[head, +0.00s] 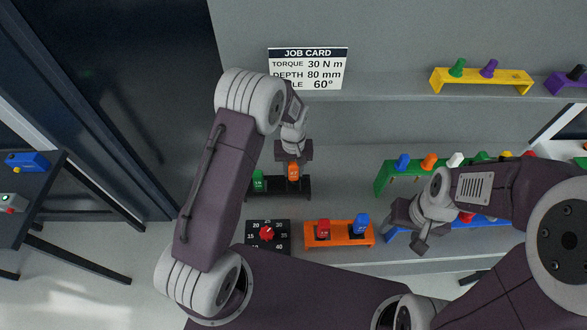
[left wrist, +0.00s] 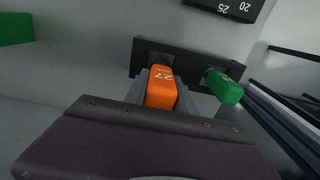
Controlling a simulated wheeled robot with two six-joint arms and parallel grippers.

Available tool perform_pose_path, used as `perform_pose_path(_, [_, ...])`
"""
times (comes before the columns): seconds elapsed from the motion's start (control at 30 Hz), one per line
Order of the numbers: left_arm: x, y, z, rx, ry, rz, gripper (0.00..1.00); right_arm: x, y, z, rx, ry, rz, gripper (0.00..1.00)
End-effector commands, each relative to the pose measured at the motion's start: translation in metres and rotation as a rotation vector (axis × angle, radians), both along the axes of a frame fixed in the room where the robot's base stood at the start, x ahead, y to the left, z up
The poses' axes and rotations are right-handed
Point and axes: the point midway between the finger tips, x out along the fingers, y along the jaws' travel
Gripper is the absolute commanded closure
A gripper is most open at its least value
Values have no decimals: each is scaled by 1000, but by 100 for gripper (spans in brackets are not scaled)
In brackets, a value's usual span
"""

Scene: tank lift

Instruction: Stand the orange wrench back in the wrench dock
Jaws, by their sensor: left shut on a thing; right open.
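The orange wrench (head: 293,172), marked 27, stands at the right end of the black dock (head: 275,188) in the head view. In the left wrist view the orange handle (left wrist: 161,88) lines up with one end of the dock (left wrist: 197,62); I cannot tell how deep it sits. My left gripper (head: 293,157) is shut on the orange wrench from above. A green-handled wrench (head: 258,181) stands in the dock's other place, and its green handle (left wrist: 225,87) also shows in the left wrist view. My right gripper (head: 424,238) is open and empty, away from the dock.
A black dial plate (head: 251,239) with a red knob and an orange rack (head: 338,237) with red and blue pieces stand in front of the dock. A green rack (head: 382,180) stands to the right. A job card (head: 308,68) hangs behind.

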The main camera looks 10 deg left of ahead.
Motion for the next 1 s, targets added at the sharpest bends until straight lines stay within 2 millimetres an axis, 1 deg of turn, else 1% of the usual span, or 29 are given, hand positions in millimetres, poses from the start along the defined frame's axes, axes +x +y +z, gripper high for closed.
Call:
perform_pose_path(0.83, [1,0,-26,0,-2,0,100,0,0,-18,0,0,0,40])
perform_pose_path(0.87, [1,0,-25,0,-2,0,64,0,0,-17,0,0,0,40])
perform_pose_path(0.9, [1,0,-25,0,-2,0,53,0,0,-17,0,0,0,40])
perform_pose_path(0.93, [1,0,-25,0,-2,0,44,0,0,-17,0,0,0,40])
perform_pose_path(1.0, [0,0,-25,-1,-1,0,44,0,0,-17,0,0,0,40])
